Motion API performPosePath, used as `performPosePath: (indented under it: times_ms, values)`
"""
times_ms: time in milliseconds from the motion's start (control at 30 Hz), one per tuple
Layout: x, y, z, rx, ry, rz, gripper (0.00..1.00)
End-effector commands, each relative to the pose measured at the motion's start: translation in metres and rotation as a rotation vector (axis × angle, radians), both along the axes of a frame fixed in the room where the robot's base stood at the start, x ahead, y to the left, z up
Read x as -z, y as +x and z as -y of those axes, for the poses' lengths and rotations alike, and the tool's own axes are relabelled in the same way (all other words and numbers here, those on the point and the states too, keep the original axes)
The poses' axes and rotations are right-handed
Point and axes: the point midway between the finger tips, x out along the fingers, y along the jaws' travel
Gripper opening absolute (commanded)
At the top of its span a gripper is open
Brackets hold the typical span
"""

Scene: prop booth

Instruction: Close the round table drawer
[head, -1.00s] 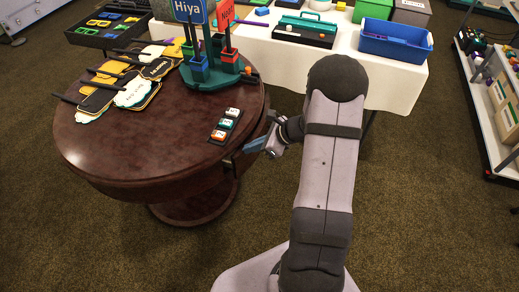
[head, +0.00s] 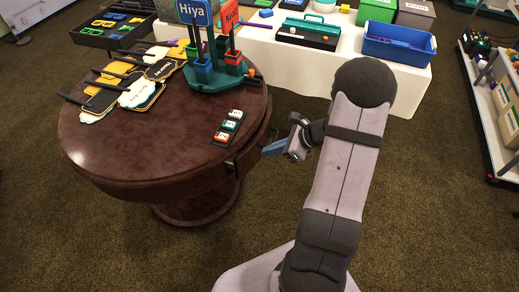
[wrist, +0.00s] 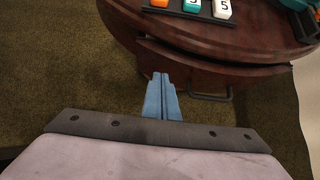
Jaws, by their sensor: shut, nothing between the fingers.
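The round table (head: 150,140) is dark polished wood and stands at the left in the head view. Its drawer (wrist: 190,68) is in the curved side; in the wrist view a dark gap runs above its front, which stands slightly out from under the top. The drawer's metal handle (wrist: 212,98) shows low on that front, right of the fingers. My gripper (wrist: 161,76) is shut and empty, its blue fingertips pointing at the drawer front. In the head view my gripper (head: 264,152) is just right of the table's side. I cannot tell whether it touches.
A small rack of numbered blocks (head: 228,127) lies on the table near its right edge. Signs and a green stand (head: 215,78) are farther back. A white-clothed table (head: 285,62) with bins is behind, and a shelf cart (head: 490,110) is at the right. Floor right of my arm is clear.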

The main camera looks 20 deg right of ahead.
Motion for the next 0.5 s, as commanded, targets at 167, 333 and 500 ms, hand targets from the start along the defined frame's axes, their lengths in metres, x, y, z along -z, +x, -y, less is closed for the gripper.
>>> performPosePath:
  times_ms: [167,333,500]
  values:
    - [-0.025,-0.017,0.018,0.001,-0.001,0.001,0.0]
    - [-0.042,-0.03,0.029,0.001,0.0,0.0,0.0]
    - [-0.05,-0.036,0.035,0.0,0.001,-0.001,0.0]
